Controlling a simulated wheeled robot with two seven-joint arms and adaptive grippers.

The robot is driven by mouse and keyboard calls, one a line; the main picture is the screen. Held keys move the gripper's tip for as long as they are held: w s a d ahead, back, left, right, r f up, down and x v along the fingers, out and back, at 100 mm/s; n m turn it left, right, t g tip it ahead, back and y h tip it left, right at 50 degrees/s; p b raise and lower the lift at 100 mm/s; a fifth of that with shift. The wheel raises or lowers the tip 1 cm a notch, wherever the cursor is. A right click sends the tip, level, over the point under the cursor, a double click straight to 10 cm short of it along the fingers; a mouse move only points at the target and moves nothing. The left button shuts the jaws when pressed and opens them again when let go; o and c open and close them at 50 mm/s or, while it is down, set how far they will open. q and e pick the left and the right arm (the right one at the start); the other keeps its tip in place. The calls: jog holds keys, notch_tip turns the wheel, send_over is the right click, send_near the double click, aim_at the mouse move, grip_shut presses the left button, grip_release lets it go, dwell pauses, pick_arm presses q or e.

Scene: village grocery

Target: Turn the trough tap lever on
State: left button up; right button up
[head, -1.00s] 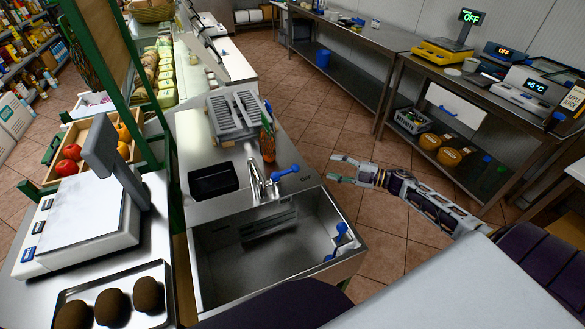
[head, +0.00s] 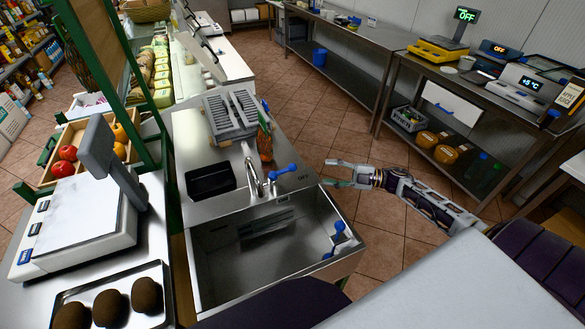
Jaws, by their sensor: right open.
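The steel trough (head: 262,262) stands in the middle of the head view. Its curved metal tap (head: 252,172) rises from the back rim. The blue tap lever (head: 284,171) points to the right from the tap's base, beside a small label on the rim. My right gripper (head: 330,172) is open and empty, reaching in from the right, with its fingers pointing left. It appears a short way to the right of the lever's tip and does not touch it. A second blue handle (head: 338,231) sits inside the trough's right wall. My left gripper is out of view.
A black tray (head: 210,180), a grey slatted rack (head: 231,114) and an orange-and-green item (head: 264,143) stand on the counter around the tap. A weighing scale (head: 80,220) is at left. Tiled floor (head: 340,125) is open behind my right arm.

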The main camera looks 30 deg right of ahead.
aim_at(292, 167)
jog(key=shift+x, duration=1.25)
jog(key=p+x, duration=0.1)
jog(key=x, duration=0.8)
jog(key=shift+w+a, duration=0.25)
jog(key=shift+a, duration=0.05)
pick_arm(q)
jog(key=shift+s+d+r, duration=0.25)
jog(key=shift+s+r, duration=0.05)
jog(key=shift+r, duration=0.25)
pick_arm(e)
jog(key=shift+w+a, duration=0.4)
jog(key=shift+a, duration=0.15)
jog(key=shift+c, duration=0.2)
jog(key=shift+r, duration=0.1)
grip_shut()
